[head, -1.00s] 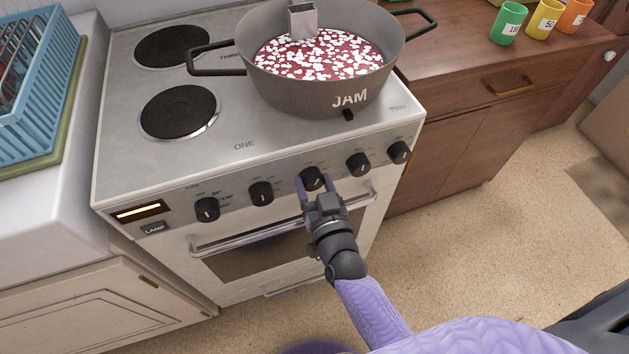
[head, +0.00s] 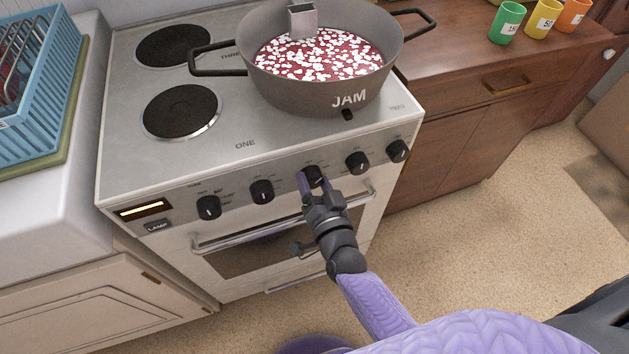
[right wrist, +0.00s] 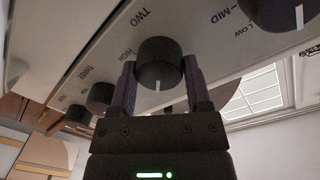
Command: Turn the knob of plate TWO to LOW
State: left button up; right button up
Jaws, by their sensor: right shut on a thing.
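The stove (head: 120,150) has a row of black knobs along its front. My right gripper (head: 313,182) is shut on the middle knob, the knob of plate TWO (head: 314,173). In the right wrist view one finger of my right gripper (right wrist: 160,85) lies on each side of that knob (right wrist: 159,62), and TWO and HIGH are printed beside it. The knob's white mark points toward the bottom of that view. In the head view my fingers partly cover the knob, so its setting is hard to read. My left gripper is not seen.
The oven handle (head: 225,240) runs below the knobs. Knobs flank the held one, at left (head: 262,191) and right (head: 357,162).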

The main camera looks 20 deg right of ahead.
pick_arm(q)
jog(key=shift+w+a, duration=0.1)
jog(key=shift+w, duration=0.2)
pick_arm(e)
jog(key=o, duration=1.3)
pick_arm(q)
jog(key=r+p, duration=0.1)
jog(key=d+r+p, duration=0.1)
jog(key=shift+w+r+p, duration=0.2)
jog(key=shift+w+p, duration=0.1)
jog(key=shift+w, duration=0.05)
pick_arm(e)
jog(key=s, duration=1)
jog(key=shift+r, duration=0.1)
